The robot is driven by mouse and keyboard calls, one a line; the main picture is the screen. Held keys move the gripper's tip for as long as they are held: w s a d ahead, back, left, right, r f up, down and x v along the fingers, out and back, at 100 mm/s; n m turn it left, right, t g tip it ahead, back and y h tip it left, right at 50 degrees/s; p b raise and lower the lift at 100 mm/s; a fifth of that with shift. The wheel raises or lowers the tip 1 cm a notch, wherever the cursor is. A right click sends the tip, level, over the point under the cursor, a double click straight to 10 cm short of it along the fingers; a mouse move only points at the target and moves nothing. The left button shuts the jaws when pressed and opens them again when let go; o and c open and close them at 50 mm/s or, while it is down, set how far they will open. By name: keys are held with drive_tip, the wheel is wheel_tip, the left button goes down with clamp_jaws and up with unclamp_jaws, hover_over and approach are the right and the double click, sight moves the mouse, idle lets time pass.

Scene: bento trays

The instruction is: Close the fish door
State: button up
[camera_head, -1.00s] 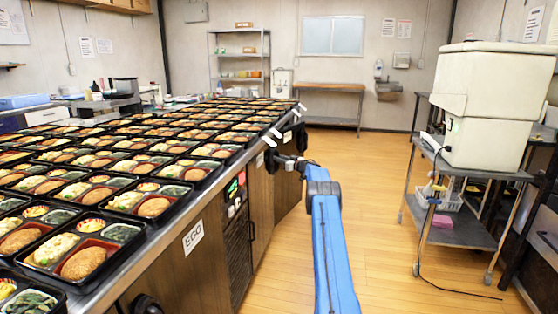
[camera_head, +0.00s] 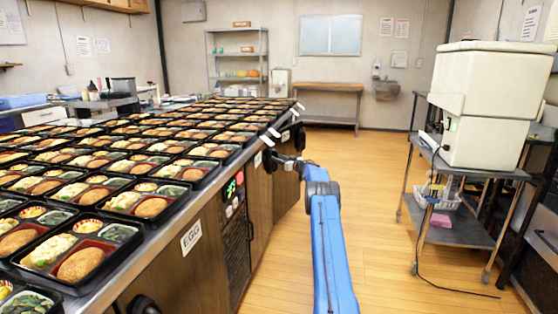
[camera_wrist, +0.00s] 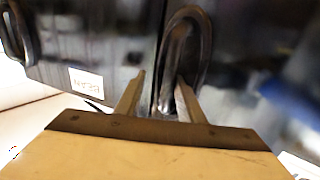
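In the head view my gripper (camera_head: 270,160) is at the side of the long counter, small and dark against the cabinet doors. In the wrist view my gripper (camera_wrist: 160,97) has its two fingers apart, at a dark glossy door front. A looped door handle (camera_wrist: 203,45) stands at the fingers, its lower end between or just beyond the tips; I cannot tell whether they touch. A second handle (camera_wrist: 20,35) and a white label (camera_wrist: 86,82) are at left; the label is too blurred to read. I cannot make out a label reading fish.
The counter is covered with bento trays (camera_head: 85,257). A door labelled EGG (camera_head: 191,237) is in its near side, with a dark vented panel (camera_head: 237,235) beyond. Clear wooden floor (camera_head: 395,265) lies right of my arm. A metal cart (camera_head: 462,225) with a white machine (camera_head: 490,105) stands further right.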

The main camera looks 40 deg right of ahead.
drive_tip(key=shift+s, duration=0.1)
drive_tip(key=s+d, duration=0.2)
drive_tip(key=s, duration=1.5)
drive_tip(key=shift+d, duration=0.1)
